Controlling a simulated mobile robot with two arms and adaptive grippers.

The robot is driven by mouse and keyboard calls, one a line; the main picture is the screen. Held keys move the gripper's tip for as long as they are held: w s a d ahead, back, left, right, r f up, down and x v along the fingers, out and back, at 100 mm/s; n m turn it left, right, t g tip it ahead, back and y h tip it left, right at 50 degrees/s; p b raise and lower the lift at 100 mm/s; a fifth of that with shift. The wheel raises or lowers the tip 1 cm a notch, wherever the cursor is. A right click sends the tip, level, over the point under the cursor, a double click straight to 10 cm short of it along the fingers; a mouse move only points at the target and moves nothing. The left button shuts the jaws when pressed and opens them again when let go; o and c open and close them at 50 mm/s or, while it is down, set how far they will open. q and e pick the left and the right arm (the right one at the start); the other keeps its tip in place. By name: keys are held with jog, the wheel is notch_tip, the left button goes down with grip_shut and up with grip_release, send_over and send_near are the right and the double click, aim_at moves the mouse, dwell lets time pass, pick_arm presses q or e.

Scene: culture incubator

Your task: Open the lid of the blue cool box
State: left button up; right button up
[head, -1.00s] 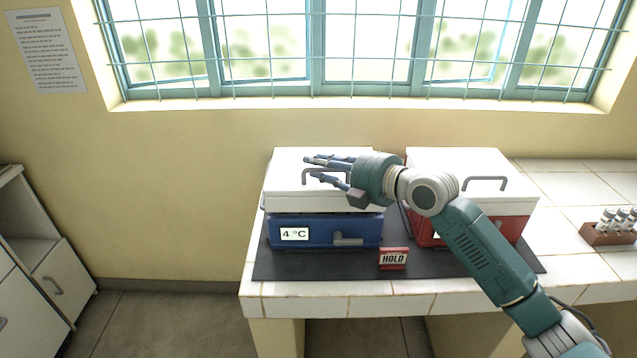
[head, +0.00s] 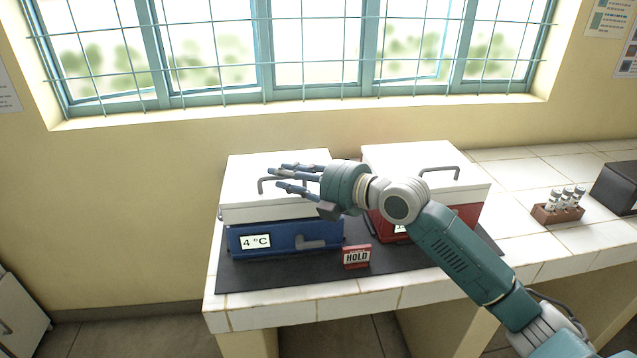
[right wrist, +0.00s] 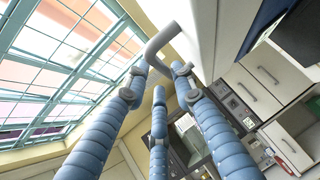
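The blue cool box (head: 285,237) stands on the counter with a "4 °C" label and a grey latch (head: 312,244) on its front. Its white lid (head: 238,195) lies flat and looks closed. The grey lid handle (head: 261,186) sticks up from the lid top. My right gripper (head: 275,177) reaches in from the right over the lid, its blue fingers spread at the handle and partly hiding it. In the right wrist view, the handle (right wrist: 160,44) runs between the fingertips (right wrist: 160,74); firm contact cannot be told. My left gripper is out of view.
A red cool box (head: 467,214) with a white lid stands just right, partly behind my right arm. A "HOLD" sign (head: 357,256) stands in front on the dark mat (head: 270,276). A vial rack (head: 557,213) is farther right. A barred window is behind.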

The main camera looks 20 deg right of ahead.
jog(key=b+v, duration=0.4)
jog(key=v, duration=0.5)
jog(key=shift+s, duration=0.3)
dwell(0.5)
jog(key=shift+d, duration=0.15)
dwell(0.3)
